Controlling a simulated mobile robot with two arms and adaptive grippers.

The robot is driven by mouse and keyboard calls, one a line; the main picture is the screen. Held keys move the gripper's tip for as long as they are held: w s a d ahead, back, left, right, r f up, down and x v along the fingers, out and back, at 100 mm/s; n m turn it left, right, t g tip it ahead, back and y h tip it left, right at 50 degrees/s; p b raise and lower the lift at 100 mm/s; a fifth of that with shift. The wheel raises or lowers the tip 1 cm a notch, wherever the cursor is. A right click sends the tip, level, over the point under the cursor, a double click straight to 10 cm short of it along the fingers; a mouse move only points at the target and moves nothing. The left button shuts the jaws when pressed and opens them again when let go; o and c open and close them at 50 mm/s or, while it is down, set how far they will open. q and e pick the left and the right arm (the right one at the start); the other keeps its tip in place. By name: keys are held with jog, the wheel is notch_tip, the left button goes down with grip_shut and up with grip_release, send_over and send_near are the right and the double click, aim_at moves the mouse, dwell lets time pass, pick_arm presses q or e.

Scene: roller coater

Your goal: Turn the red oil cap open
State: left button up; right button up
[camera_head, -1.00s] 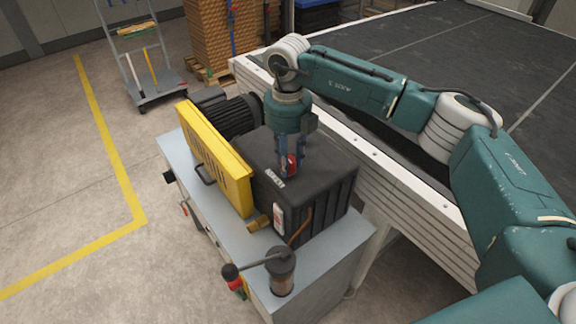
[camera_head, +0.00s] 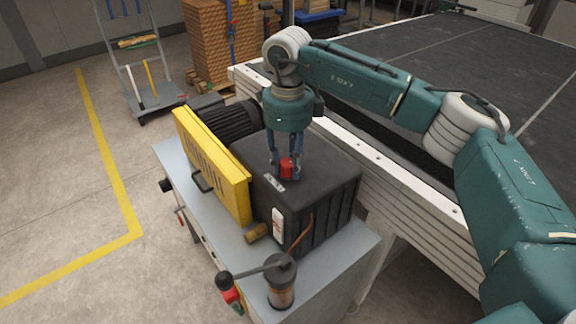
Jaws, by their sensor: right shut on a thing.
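The red oil cap (camera_head: 287,168) sits on the top of the black pump housing (camera_head: 325,170), near its middle. My right gripper (camera_head: 286,173) points straight down over it, with one finger on each side, and is shut on the cap. The fingers hide the sides of the cap; its red front shows between them. The cap is at the housing's top surface, and I cannot tell how far it is turned. My left gripper is not in view.
A yellow guard (camera_head: 213,165) and a dark motor (camera_head: 228,118) stand left of the housing on the grey cabinet (camera_head: 335,262). A conveyor (camera_head: 400,185) lies to the right. A cart (camera_head: 150,85) stands behind on open floor.

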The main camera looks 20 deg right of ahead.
aim_at(288, 162)
jog(key=n+b, duration=0.1)
jog(key=n, duration=0.4)
jog(key=shift+w+r+n, duration=0.1)
jog(key=shift+w+n, duration=0.05)
jog(key=shift+n, duration=2.35)
jog(key=shift+r, duration=0.1)
jog(key=o, duration=1.2)
jog(key=shift+c, duration=0.2)
notch_tip(288, 162, up, 12)
